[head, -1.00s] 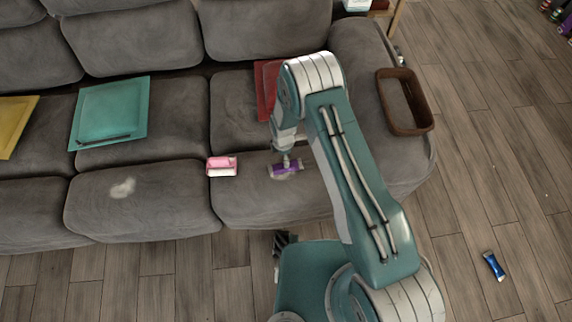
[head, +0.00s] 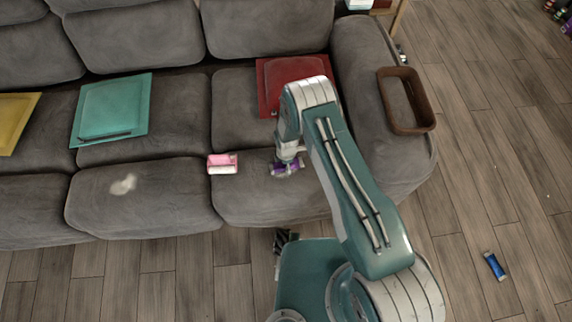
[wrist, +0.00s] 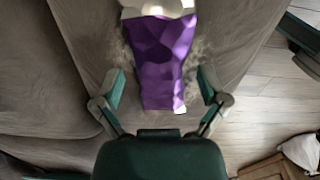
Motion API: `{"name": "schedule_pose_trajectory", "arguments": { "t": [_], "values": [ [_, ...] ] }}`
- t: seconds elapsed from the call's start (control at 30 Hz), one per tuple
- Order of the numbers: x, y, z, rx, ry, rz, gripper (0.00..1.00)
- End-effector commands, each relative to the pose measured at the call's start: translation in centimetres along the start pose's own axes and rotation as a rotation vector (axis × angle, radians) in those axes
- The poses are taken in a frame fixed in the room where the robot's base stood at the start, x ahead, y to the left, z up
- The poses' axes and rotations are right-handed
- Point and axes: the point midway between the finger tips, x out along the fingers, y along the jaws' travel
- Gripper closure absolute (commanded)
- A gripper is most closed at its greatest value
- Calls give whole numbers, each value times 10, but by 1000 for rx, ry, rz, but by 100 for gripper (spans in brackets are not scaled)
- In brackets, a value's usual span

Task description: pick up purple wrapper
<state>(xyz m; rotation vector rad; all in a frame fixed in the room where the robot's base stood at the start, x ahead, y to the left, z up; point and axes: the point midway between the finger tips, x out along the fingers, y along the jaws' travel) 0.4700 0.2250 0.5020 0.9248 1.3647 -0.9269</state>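The purple wrapper (wrist: 160,58) lies on the grey sofa seat in the wrist view, a crumpled purple piece with a pale silvery end at the top. My gripper (wrist: 162,88) is open, with one finger on each side of the wrapper and a visible gap on both sides. In the head view the wrapper (head: 287,169) shows as a small purple patch on the right seat, partly hidden by my gripper (head: 287,163) right above it.
A pink and white item (head: 222,163) lies just left on the seat. A red tray (head: 290,75), a teal tray (head: 112,105) and a yellow tray (head: 15,122) lie on the cushions. A blue item (head: 493,265) lies on the floor.

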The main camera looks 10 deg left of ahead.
Motion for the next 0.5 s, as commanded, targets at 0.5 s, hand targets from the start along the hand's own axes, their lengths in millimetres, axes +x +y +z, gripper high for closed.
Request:
{"name": "schedule_pose_trajectory", "arguments": {
  "t": [0.5],
  "values": [
    [0, 0, 0, 0, -1, -1, 44]
  ]
}}
